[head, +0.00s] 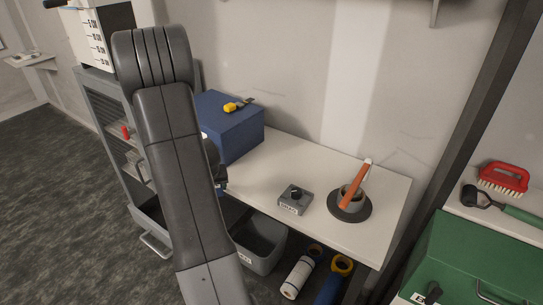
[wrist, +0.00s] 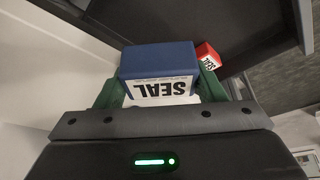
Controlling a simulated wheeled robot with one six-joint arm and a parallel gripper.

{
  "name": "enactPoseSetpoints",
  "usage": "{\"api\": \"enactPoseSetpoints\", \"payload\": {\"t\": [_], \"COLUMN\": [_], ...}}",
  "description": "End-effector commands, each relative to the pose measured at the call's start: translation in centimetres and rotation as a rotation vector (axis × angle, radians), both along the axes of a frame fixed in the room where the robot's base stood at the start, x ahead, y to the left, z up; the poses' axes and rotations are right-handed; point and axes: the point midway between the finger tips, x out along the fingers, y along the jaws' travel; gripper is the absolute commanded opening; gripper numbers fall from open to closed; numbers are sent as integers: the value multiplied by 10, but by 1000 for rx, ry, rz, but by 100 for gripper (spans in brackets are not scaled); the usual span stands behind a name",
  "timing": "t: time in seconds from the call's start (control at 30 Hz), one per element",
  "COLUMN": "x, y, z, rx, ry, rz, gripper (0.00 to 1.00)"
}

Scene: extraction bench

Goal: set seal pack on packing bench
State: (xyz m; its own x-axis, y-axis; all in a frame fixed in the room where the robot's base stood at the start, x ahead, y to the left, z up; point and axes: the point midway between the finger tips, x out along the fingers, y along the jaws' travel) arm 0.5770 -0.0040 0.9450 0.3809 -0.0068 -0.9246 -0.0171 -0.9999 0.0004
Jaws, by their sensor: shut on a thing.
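The seal pack (wrist: 160,68) is a blue box with a white label reading SEAL, seen in the wrist view. My gripper (wrist: 161,90) is shut on it, with one green finger on each side. In the head view my arm hides the pack and most of the gripper. A white-topped bench (head: 325,158) stands along the wall in the head view. I cannot tell from a label whether it is the packing bench.
A red box labelled SEAL (wrist: 208,56) lies beyond the pack. On the bench are a blue box (head: 238,132) with a yellow tool on it, a grey labelled block (head: 294,200) and a round dark stand (head: 349,207). A grey open-shelved cabinet (head: 98,92) stands left.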

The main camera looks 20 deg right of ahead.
Motion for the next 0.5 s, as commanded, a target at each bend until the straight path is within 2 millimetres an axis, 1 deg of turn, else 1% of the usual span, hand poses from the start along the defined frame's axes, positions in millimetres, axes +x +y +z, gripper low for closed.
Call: {"api": "enactPoseSetpoints", "payload": {"t": [0.03, 0.17, 0.27, 0.37, 0.4, 0.5], "x": [-5, -19, -33, -51, -60, -81], "y": [-13, -40, -70, -108, -126, -167], "z": [7, 27, 49, 77, 90, 120], "rx": [1, 0, -1, 0, 1, 1], "ry": [-3, -5, -7, -10, -12, -10], "rz": [-35, -123, -214, -334, -393, -524], "gripper": [40, 40, 40, 40, 40, 40]}}
